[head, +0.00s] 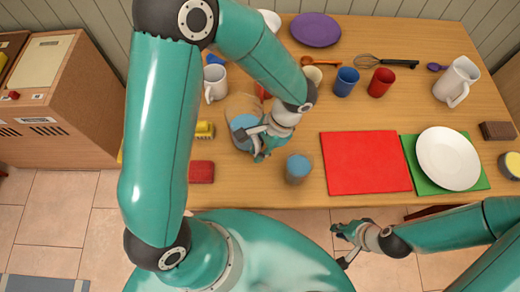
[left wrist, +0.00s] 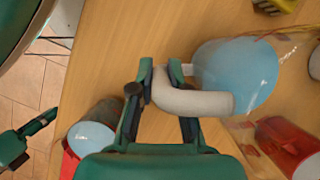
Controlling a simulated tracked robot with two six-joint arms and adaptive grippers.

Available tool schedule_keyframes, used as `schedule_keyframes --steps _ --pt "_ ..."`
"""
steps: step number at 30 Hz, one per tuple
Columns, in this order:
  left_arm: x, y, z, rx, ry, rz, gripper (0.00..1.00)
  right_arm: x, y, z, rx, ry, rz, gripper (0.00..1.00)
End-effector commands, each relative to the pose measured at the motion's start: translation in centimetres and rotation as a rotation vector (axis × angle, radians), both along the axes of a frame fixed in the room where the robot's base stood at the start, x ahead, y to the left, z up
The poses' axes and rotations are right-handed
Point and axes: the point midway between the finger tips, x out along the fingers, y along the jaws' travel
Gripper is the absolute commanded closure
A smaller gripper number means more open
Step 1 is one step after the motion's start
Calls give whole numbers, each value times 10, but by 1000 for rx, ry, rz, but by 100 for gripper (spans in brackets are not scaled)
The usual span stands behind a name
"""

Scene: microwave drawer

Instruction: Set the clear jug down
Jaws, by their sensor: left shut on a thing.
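The clear jug (head: 241,108), with blue liquid in it, is over the left part of the wooden table. My left gripper (head: 257,145) is shut on its pale handle; the jug also shows in the left wrist view (left wrist: 238,75), with the handle between the fingers (left wrist: 160,80). The jug looks upright. I cannot tell whether its base touches the table (head: 268,188). My forearm and gripper hide part of it. My right gripper (head: 345,245) is open and empty, in front of the table's near edge.
A glass of blue liquid (head: 298,168) stands close right of the jug. A yellow block (head: 204,130) and red block (head: 201,172) lie to the left. A white mug (head: 214,84) stands behind. A red mat (head: 365,163) and a white plate (head: 448,158) are right.

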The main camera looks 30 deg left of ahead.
Motion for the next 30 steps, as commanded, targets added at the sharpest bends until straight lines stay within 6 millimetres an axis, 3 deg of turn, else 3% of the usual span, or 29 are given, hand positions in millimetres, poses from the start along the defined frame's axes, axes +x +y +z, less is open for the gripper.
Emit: schedule_keyframes --steps 10,11,15,24,30 --pt "0 0 -3 0 -2 1 100 0 0 -4 0 0 0 83" --pt "0 0 -2 -1 -1 0 79 0 0 -2 0 0 0 83" --pt "0 0 -2 0 0 0 59 0 0 -2 0 0 0 83" --pt "0 -1 -1 0 0 -1 59 0 0 -1 0 0 0 83" --pt "6 -4 13 0 -5 0 59 0 0 -1 0 0 0 83"
